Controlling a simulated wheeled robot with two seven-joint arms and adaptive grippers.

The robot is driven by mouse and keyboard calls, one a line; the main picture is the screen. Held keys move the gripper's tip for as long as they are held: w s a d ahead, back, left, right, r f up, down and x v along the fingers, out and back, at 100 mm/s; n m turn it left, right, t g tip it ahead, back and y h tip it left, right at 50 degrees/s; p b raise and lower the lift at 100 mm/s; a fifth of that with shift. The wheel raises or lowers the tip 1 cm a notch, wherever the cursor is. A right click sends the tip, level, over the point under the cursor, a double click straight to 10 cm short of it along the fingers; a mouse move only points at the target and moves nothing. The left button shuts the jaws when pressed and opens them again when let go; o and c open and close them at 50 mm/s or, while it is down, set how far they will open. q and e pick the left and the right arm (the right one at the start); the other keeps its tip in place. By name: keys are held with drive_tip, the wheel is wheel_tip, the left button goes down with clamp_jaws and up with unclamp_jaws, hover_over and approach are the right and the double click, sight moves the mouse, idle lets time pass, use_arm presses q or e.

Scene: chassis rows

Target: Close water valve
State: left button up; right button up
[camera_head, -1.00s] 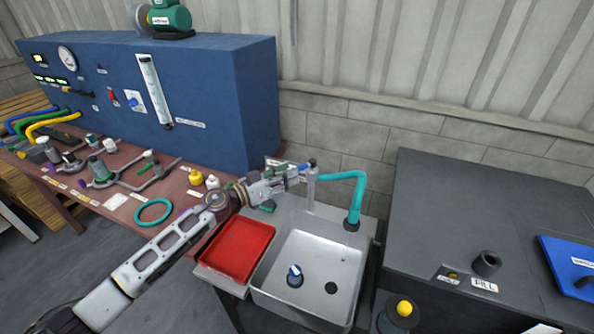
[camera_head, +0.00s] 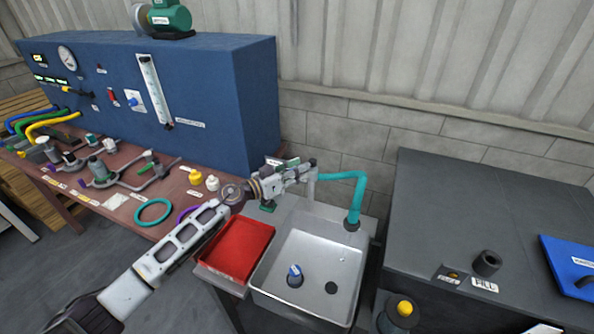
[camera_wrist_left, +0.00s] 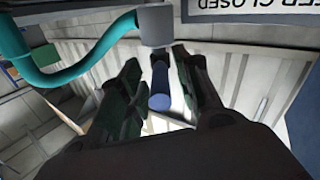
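The water valve is on the grey faucet post (camera_head: 311,190) behind the sink. Its handle has a blue tip (camera_wrist_left: 159,101), seen in the left wrist view below a grey cylindrical body (camera_wrist_left: 157,26). My left gripper (camera_head: 306,170) is at the top of the post. In the left wrist view its dark fingers (camera_wrist_left: 156,62) are apart, one on each side of the handle. Visible gaps separate them from the handle; contact is unclear. My right gripper is in neither view.
The metal sink (camera_head: 262,283) holds a blue-capped item (camera_head: 294,275). A red tray (camera_head: 236,247) lies left of the sink. The blue panel cabinet (camera_head: 225,100) stands behind left, and a dark grey tank (camera_head: 430,220) to the right. A sign (camera_wrist_left: 262,10) partly reads "CLOSED".

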use_arm(q)
clamp_jaws()
